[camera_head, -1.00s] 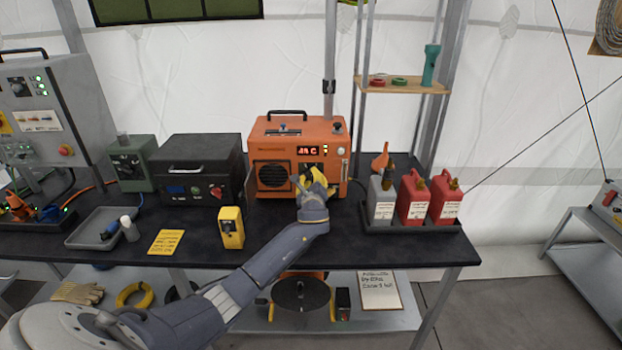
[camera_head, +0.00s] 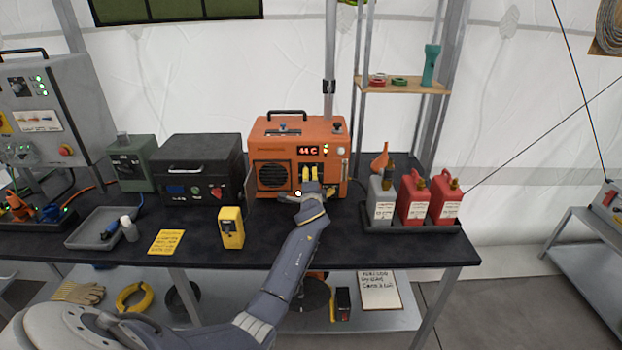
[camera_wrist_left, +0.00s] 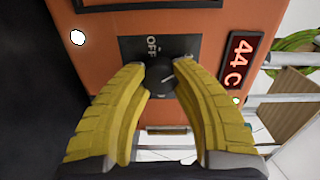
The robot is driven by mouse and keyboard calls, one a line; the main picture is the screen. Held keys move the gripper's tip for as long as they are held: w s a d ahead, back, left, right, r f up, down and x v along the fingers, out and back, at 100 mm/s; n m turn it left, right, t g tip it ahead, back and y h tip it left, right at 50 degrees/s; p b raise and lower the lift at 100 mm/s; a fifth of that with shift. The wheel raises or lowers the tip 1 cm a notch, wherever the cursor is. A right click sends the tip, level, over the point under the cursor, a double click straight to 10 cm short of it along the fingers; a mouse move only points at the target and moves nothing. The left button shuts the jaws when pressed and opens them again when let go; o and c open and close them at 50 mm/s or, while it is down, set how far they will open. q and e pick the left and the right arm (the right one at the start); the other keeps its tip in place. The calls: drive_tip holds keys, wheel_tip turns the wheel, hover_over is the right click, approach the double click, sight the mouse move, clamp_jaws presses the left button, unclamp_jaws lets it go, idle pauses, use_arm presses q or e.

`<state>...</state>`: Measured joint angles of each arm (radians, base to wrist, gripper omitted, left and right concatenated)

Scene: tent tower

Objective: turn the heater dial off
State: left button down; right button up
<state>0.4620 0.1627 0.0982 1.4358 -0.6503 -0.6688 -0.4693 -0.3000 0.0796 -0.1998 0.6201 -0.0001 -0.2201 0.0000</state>
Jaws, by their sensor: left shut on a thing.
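The orange heater (camera_head: 270,141) stands on the dark table, its red display reading 44 C. In the left wrist view its front panel (camera_wrist_left: 85,50) shows a black plate marked OFF with a round dark dial (camera_wrist_left: 160,77) and a pale pointer line. My left gripper (camera_head: 310,172) is at the heater's front, below the display. In the left wrist view its yellow fingers (camera_wrist_left: 160,80) are closed around the dial from both sides. The pointer is not aimed at the OFF mark. The dial is hidden behind the fingers in the head view. My right gripper is not in view.
A black box (camera_head: 190,160) stands left of the heater, and a yellow meter (camera_head: 231,228) stands before it. A tray (camera_head: 371,226) with a grey can and two red cans is at the right. The table front between meter and tray is clear apart from my arm.

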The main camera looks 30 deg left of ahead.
use_arm(q)
drive_tip(key=n, duration=0.5)
drive_tip(key=shift+a+n, duration=0.1)
drive_tip(key=shift+n, duration=0.2)
drive_tip(key=n, duration=0.5)
drive_tip(key=shift+s+n, duration=0.1)
drive_tip(key=shift+n, duration=0.2)
idle(0.3)
drive_tip(key=c, duration=0.9)
unclamp_jaws()
drive_tip(key=shift+h, duration=0.3)
drive_tip(key=v, duration=0.7)
drive_tip(key=shift+s+f, duration=0.15)
